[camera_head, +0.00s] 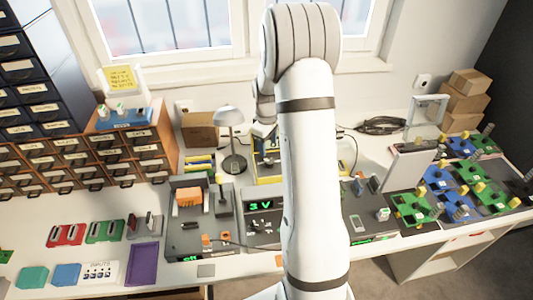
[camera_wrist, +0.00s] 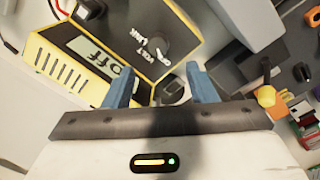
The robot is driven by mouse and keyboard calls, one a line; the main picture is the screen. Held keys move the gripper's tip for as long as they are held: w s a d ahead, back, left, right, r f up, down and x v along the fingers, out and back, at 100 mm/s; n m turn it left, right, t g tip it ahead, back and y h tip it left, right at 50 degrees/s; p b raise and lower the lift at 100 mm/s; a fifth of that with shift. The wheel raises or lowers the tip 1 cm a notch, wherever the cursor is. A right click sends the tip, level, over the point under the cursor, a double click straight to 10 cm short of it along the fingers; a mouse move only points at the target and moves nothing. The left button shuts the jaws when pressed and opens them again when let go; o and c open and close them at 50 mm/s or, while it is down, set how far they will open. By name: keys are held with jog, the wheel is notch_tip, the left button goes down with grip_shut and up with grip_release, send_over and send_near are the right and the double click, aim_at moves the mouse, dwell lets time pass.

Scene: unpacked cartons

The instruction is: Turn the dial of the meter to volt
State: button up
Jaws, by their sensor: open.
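In the head view the meter (camera_head: 268,170) is partly hidden by my arm.
A grey lamp (camera_head: 232,140) stands left of the meter. A station with a green "3 V" display (camera_head: 262,206) sits in front of it. Drawer cabinets (camera_head: 75,160) fill the left. Circuit boards (camera_head: 412,208) and cartons (camera_head: 466,100) are at right. Cables lie behind.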

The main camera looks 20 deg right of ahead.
aim_at(269, 161)
jog(key=shift+w+d+f, duration=0.1)
jog(key=shift+d+f, duration=0.05)
jog(key=shift+f, duration=0.2)
notch_tip(269, 161, down, 8)
jog(key=shift+w+d+r+p, duration=0.1)
jog(key=shift+d+r+p, duration=0.1)
jog(key=shift+p, duration=0.6)
jog(key=shift+c, duration=0.3)
jog(key=c, duration=0.9)
